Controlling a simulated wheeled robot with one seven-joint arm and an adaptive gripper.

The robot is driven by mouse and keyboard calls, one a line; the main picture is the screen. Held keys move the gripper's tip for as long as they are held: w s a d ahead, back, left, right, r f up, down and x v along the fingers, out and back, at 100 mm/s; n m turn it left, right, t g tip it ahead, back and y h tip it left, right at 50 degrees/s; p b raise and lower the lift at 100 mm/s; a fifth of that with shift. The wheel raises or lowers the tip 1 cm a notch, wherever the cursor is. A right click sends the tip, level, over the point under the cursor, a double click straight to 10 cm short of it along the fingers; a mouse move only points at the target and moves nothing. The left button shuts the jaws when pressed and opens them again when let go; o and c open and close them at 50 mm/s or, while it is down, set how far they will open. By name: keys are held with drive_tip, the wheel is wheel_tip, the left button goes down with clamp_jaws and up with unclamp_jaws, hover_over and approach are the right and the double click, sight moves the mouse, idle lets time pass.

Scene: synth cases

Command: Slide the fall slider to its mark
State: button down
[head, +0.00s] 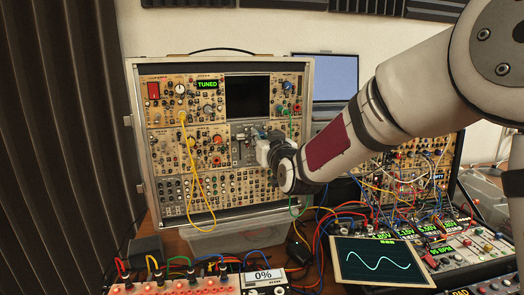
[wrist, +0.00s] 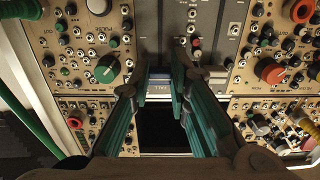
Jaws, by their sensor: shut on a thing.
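The grey slider module (head: 240,153) sits in the upright synth case, just below a black screen. My gripper (head: 256,135) reaches its front from the right. In the wrist view, my gripper (wrist: 158,78) has its two teal fingers around a small dark slider cap (wrist: 158,74) on the grey panel (wrist: 158,30). It is shut on this cap, which I take for the fall slider. I cannot make out the slider's mark.
Knobs and jacks crowd both sides of the module, including a red knob (wrist: 268,71). A laptop (head: 325,78) stands behind. Loose cables cover the table below.

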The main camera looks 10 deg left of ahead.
drive_tip(key=shift+r, duration=0.25)
drive_tip(key=c, duration=1.5)
unclamp_jaws()
drive_tip(key=shift+f, duration=0.1)
drive_tip(key=v, duration=1.2)
drive_tip(key=shift+d, duration=0.1)
drive_tip(key=s+d+m+g+h+p, duration=0.2)
drive_tip(key=s+d+g+h+p, duration=0.2)
drive_tip(key=s+d, duration=0.7)
drive_tip(key=s+d+m+g+h+p, duration=0.1)
drive_tip(key=s+d+g+h+p, duration=0.25)
drive_tip(key=s+d, duration=0.7)
drive_tip(key=s+g, duration=0.1)
drive_tip(key=s, duration=0.4)
drive_tip(key=s+d+m+g+p, duration=0.1)
drive_tip(key=s+g, duration=0.1)
drive_tip(key=s, duration=0.4)
drive_tip(key=s+g, duration=0.1)
drive_tip(key=s, duration=0.4)
drive_tip(key=shift+s+d+m+g+p, duration=0.25)
drive_tip(key=shift+s+m+g+p, duration=0.1)
drive_tip(key=shift+m, duration=0.05)
